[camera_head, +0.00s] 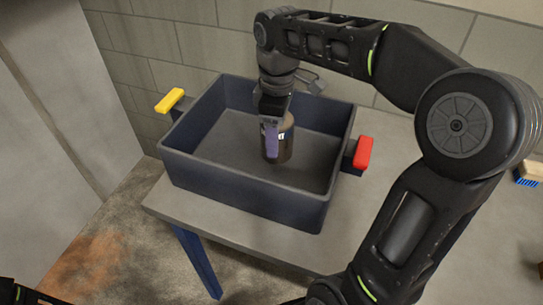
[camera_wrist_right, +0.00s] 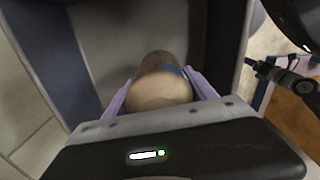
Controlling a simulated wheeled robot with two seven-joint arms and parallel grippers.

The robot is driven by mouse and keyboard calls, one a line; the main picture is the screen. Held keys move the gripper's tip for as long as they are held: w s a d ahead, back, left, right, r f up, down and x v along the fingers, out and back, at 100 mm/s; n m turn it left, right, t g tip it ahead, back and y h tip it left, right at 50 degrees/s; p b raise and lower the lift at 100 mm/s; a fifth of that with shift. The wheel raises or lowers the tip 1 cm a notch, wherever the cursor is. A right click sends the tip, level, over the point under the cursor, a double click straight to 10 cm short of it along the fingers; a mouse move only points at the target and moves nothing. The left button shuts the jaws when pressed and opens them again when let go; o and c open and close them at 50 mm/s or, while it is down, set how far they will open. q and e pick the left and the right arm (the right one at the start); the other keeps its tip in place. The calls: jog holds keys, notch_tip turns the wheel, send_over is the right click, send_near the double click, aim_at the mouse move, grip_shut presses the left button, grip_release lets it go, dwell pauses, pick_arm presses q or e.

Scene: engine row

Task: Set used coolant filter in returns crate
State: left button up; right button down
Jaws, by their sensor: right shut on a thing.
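The used coolant filter (camera_head: 285,140) is a dark brownish cylinder with a pale printed label, upright inside the returns crate (camera_head: 240,199). The crate is a dark blue-grey open bin on a table. My right gripper (camera_head: 271,140) reaches down into the crate from above and is shut on the filter. In the right wrist view the filter (camera_wrist_right: 161,88) sits between the two purple fingers of the gripper (camera_wrist_right: 160,98). I cannot tell whether the filter's base touches the crate floor. My left gripper is not in view.
The grey table (camera_head: 375,210) has bare room right of the crate. A blue-bristled brush (camera_head: 528,174) lies at the right edge. A block wall stands behind.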

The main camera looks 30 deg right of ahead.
jog(key=shift+f, duration=1.95)
jog(key=shift+f, duration=0.1)
jog(key=shift+f, duration=1.8)
jog(key=shift+f, duration=0.1)
jog(key=shift+c, duration=1.4)
grip_release()
notch_tip(320, 180, up, 12)
jog(key=p, duration=0.1)
